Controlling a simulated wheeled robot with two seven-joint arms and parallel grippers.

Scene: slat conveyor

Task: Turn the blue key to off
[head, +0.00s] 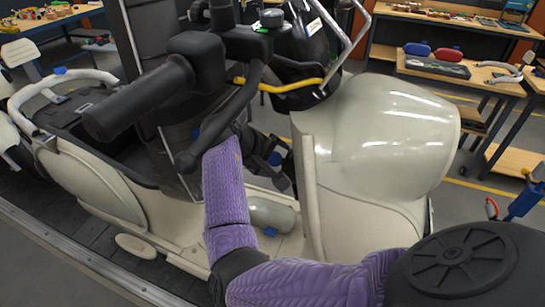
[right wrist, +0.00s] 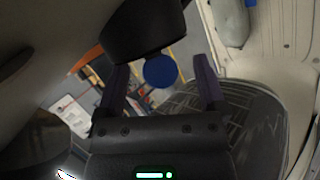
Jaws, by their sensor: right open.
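The blue key (right wrist: 160,71) shows its round blue head in the right wrist view, just below a black housing (right wrist: 145,25). My right gripper (right wrist: 160,64) is open, with one dark finger on each side of the key and a gap to both. In the head view my purple right arm reaches up to the cream scooter (head: 385,145), and its gripper is mostly hidden among dark parts behind the handlebar. A small blue spot (head: 275,158) shows there; I cannot tell whether it is the key. The key's turn position is not clear. My left gripper is not in view.
The black handlebar grip (head: 135,100) and brake lever (head: 215,125) stand close to my right arm. A yellow cable (head: 290,86) runs across the steering head. The scooter's cream front shield lies to the right. Workbenches (head: 460,68) with parts stand farther back.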

